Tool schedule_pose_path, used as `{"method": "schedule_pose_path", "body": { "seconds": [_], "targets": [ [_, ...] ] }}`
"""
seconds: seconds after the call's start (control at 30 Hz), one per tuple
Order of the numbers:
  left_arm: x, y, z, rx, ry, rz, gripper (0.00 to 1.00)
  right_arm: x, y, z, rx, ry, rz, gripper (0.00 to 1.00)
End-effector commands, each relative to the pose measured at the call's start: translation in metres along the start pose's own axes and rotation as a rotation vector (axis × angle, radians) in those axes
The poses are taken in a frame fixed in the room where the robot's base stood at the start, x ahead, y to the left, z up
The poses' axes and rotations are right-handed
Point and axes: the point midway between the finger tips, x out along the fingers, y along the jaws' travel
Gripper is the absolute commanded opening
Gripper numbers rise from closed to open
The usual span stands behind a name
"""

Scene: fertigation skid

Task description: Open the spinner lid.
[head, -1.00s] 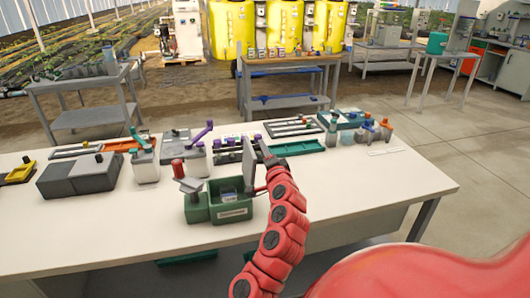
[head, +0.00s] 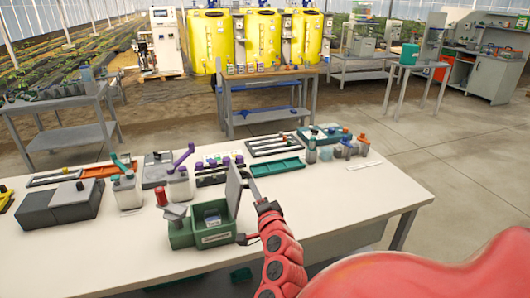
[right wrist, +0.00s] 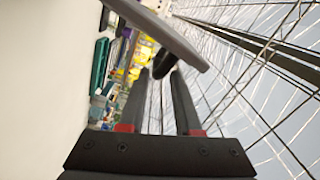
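The spinner is a green box (head: 182,236) at the front of the white table, with a labelled front and an open compartment holding something pale. Its grey lid (head: 234,190) stands raised, about upright, at the compartment's right side. My right gripper (head: 253,190) is at the lid's right side. In the right wrist view the grey lid (right wrist: 165,32) crosses above my fingertips (right wrist: 160,75). A dark knob or handle (right wrist: 165,64) on it sits at the tips. The fingers are apart, with a gap visible between them; firm contact does not show. My left gripper is out of view.
Behind the spinner stand white bottles (head: 180,184) and a rack with purple caps (head: 218,173). A dark grey box (head: 62,207) is at left, a green tray (head: 278,167) behind my gripper, and small bottles (head: 340,150) beyond. The table's right front is clear.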

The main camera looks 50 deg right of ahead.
Motion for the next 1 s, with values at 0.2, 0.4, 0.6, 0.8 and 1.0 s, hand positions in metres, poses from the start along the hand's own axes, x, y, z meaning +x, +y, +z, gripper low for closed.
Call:
{"method": "schedule_pose_path", "body": {
  "seconds": [0.2, 0.4, 0.6, 0.8, 1.0],
  "targets": [
    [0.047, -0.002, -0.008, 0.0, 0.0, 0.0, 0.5, -0.032, -0.007, -0.002, -0.001, -0.001, 0.007, 0.32],
    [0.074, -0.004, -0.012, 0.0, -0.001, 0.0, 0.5, -0.062, -0.005, -0.002, 0.001, -0.001, 0.006, 0.32],
    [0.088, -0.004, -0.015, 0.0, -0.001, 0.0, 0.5, -0.084, -0.002, -0.002, 0.001, 0.001, 0.003, 0.32],
    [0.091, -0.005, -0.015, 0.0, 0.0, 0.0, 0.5, -0.092, -0.001, 0.0, 0.002, 0.0, -0.001, 0.32],
    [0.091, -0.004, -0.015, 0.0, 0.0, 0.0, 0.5, -0.092, 0.0, 0.0, 0.002, 0.0, -0.002, 0.32]
  ]
}}
